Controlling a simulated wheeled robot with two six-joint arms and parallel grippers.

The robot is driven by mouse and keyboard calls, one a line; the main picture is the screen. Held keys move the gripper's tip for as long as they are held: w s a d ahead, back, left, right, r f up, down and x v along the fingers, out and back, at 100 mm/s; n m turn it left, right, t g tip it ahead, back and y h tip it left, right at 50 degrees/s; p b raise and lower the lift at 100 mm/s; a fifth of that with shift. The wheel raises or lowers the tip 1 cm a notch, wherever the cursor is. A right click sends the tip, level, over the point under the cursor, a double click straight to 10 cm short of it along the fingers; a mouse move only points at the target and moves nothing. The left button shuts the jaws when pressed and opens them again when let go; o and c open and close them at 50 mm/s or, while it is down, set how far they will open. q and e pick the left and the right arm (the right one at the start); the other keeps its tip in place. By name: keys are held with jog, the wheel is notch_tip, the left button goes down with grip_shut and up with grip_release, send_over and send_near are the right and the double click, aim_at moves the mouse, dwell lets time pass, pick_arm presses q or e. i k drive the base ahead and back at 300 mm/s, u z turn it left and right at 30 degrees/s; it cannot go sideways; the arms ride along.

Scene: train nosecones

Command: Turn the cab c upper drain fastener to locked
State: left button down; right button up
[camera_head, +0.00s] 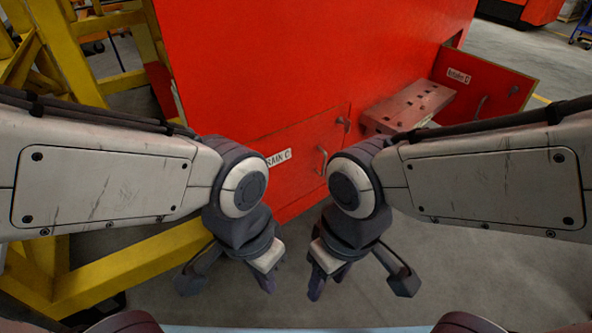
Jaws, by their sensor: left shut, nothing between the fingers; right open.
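The red cab (290,60) stands ahead of me. Its lower drain panel has a white label (278,157), partly hidden by my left arm, and a small pull handle (322,161). A small knob-like fastener (345,123) sits near the panel's upper right corner; its turn position is too small to tell. My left gripper (268,284) points down, shut and empty, in front of and below the panel. My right gripper (325,284) points down beside it, open and empty. Neither touches the cab.
A second red panel (490,75) stands swung out at the right, with a label, a handle (481,107) and a small fastener (514,89). A reddish step-like block with holes (410,104) juts out beside it. Yellow framework (130,272) stands at the left.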

aim_at(347, 126)
jog(key=u, duration=0.15)
jog(key=k, duration=0.45)
jog(key=z, duration=1.05)
jog(key=i, duration=0.65)
jog(key=u, duration=0.75)
